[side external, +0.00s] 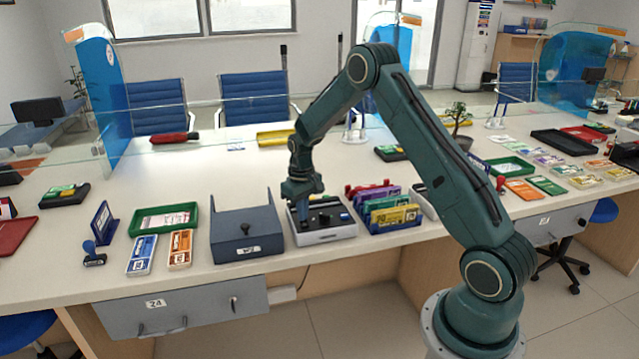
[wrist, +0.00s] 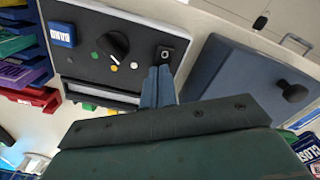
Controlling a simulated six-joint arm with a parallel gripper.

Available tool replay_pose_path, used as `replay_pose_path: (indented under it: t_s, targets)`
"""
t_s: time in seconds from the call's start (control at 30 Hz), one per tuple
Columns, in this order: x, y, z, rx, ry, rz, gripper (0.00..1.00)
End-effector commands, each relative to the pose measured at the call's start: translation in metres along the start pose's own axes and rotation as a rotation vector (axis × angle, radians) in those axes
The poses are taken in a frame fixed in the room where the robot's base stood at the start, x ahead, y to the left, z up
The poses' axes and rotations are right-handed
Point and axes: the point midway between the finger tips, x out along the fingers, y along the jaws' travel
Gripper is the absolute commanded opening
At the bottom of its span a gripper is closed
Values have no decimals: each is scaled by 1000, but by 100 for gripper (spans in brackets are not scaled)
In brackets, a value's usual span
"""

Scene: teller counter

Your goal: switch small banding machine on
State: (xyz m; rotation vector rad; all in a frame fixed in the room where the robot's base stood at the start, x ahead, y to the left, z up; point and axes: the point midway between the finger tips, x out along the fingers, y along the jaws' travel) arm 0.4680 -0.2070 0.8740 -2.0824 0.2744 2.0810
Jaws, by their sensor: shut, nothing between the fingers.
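The small banding machine (side external: 326,233) is a low white unit with a dark top, standing at the counter's front edge. In the wrist view its dark panel (wrist: 82,68) carries a black rotary knob (wrist: 113,45), a blue labelled block (wrist: 62,34), small coloured dots and a black rocker switch (wrist: 166,53) with a white mark. My gripper (side external: 303,218) is over the left part of the machine, pointing down. In the wrist view the gripper's fingers (wrist: 159,72) are shut and empty, with their tips just beside the rocker switch. I cannot tell whether they touch it.
A blue-grey box (side external: 245,227) with a black knob stands close on the left. A rack of coloured trays (side external: 385,210) stands close on the right. A green tray (side external: 163,219) and banknote bundles lie further left. The counter behind the machine is mostly clear.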

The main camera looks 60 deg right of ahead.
Motion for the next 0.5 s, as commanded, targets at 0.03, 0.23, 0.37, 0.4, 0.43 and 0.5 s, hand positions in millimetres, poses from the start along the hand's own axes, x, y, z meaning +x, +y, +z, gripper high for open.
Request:
replay_pose_path:
  t_s: [0.03,0.23,0.37,0.4,0.43,0.5]
  targets:
    - [1,0,0,0,-2,0,0]
    - [3,0,1,0,-3,-1,0]
    - [4,0,1,0,-2,-1,0]
    - [4,0,1,0,-2,-1,0]
    - [4,0,1,0,-2,-1,0]
    - [3,0,1,0,-2,-1,0]
